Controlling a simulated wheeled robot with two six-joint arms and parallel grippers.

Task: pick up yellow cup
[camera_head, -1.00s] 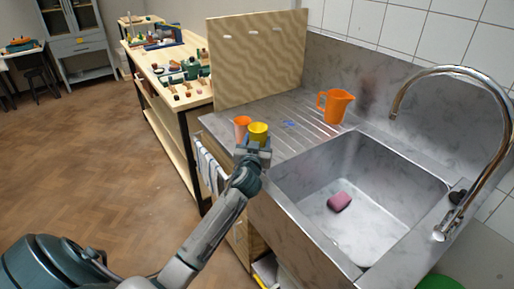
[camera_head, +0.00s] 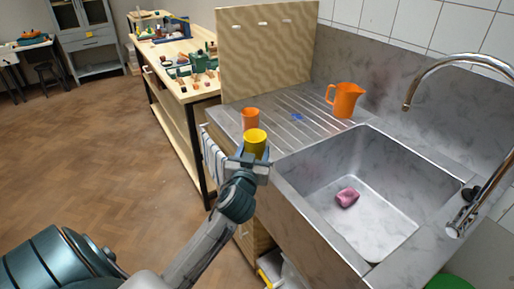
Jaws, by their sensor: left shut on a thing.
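The yellow cup (camera_head: 255,138) is upright at the front left of the metal draining board. My left gripper (camera_head: 251,157) is shut on the yellow cup, with its fingers around the cup's lower part. The cup's base is hidden by the gripper, so I cannot tell whether it touches the board. An orange cup (camera_head: 250,118) stands just behind and a little left of the yellow cup. My right gripper is not in view.
An orange jug (camera_head: 345,100) stands at the back of the draining board (camera_head: 290,133). A sink (camera_head: 350,175) holding a pink sponge (camera_head: 347,197) lies to the right, under a tall tap (camera_head: 470,62). A wooden panel (camera_head: 266,55) stands behind the cups.

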